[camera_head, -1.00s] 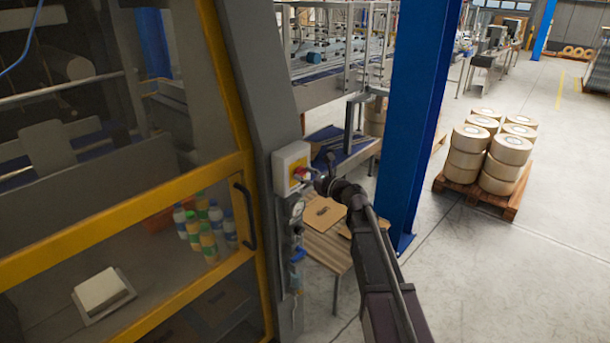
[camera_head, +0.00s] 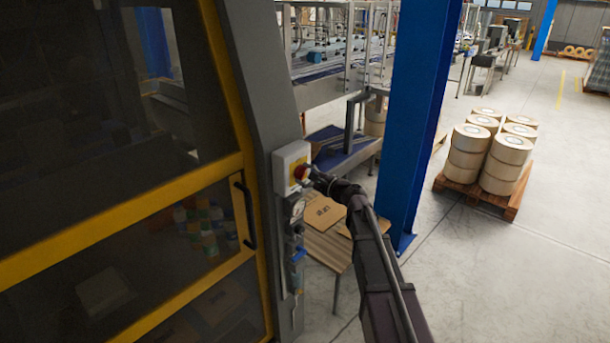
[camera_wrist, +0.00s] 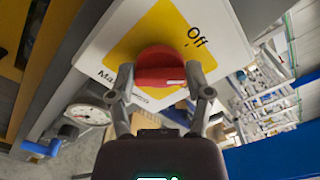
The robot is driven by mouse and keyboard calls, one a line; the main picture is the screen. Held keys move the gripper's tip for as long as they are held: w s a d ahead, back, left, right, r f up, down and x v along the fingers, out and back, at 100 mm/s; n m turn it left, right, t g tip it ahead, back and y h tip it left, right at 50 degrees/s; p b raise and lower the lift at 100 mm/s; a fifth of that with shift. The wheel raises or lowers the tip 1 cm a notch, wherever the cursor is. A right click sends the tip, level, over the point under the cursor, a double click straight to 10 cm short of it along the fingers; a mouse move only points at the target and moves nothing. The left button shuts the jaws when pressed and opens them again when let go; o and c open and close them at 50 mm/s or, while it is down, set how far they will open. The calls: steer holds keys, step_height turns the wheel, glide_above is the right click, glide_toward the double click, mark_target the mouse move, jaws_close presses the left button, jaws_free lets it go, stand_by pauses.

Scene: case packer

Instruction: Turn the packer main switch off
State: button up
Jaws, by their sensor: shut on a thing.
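The main switch is a red rotary knob (camera_wrist: 160,66) on a yellow plate (camera_wrist: 148,32) in the wrist view. "Off" is printed at the plate's right and part of "Main" at its lower left. The switch sits on a white box (camera_head: 283,166) on the grey packer column in the head view. My gripper (camera_wrist: 160,88) is shut on the red knob, one finger on each side. In the head view the red knob (camera_head: 301,172) is partly covered by my gripper (camera_head: 312,176).
Below the switch box are a round gauge (camera_wrist: 88,115) and a blue-handled valve (camera_head: 298,255). The yellow-framed packer door (camera_head: 245,210) stands left, a blue post (camera_head: 412,130) right. A small table with cardboard (camera_head: 320,215) stands behind.

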steer(key=n, duration=0.3)
steer(key=shift+w+n, duration=0.1)
steer(key=shift+n, duration=0.3)
steer(key=n, duration=0.4)
steer(key=shift+f, duration=0.1)
steer(key=o, duration=1.1)
steer(key=shift+a, duration=0.1)
steer(key=shift+o, duration=0.2)
steer(key=shift+s, duration=0.2)
steer(key=shift+s+d, duration=0.4)
steer(key=shift+d, duration=0.1)
steer(key=v, duration=1)
steer(key=shift+s+d, duration=0.2)
steer(key=shift+d, duration=0.05)
